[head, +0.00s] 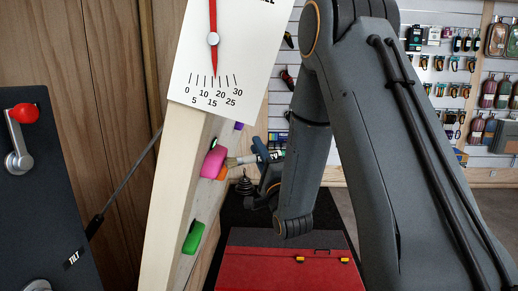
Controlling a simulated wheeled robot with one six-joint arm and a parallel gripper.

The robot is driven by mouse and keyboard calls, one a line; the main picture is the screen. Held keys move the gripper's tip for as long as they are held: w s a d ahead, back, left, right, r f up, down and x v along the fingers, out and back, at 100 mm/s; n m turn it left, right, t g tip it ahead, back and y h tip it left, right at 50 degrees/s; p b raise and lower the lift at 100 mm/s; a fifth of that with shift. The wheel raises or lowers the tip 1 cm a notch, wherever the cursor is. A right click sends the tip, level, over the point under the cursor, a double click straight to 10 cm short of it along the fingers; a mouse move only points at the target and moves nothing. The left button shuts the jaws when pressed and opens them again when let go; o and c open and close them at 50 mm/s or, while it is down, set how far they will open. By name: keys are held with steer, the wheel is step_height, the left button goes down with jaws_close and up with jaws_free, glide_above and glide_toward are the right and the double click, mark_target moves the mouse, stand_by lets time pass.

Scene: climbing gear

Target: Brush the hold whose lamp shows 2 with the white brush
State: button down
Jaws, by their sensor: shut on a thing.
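My gripper (267,157) is small in the head view, beside the angled climbing panel (172,195), and is shut on a brush. The brush's pale bristles (234,161) point left toward the pink hold (213,161). They are at or very near its right side; I cannot tell if they touch. Most of the handle is hidden by the gripper, so its colour is unclear. No lamp number is readable.
A dial board (222,50) with a red needle near 15 to 20 tops the panel. A dark control board (45,190) with a red-knobbed lever (22,113) and a TILT label stands left. A red toolbox (290,262) sits below the arm. Shelves of gear line the back right.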

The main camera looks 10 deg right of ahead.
mark_target(276, 155)
steer(key=shift+a, duration=0.1)
stand_by(1.0)
steer(key=shift+s+d+f+b, duration=0.3)
steer(key=shift+d+b, duration=0.05)
steer(key=shift+d, duration=0.55)
steer(key=shift+s+d+f+b, duration=0.3)
steer(key=shift+d+b, duration=0.1)
steer(key=shift+d, duration=0.55)
steer(key=shift+s+d+f+b, duration=0.3)
steer(key=shift+d+b, duration=0.05)
steer(key=shift+d, duration=0.55)
steer(key=shift+d, duration=0.1)
steer(key=shift+s+d+f+b, duration=0.2)
steer(key=shift+s+d+f, duration=0.05)
steer(key=shift+d, duration=0.4)
steer(key=shift+s+d+f+b, duration=0.2)
steer(key=shift+d, duration=0.4)
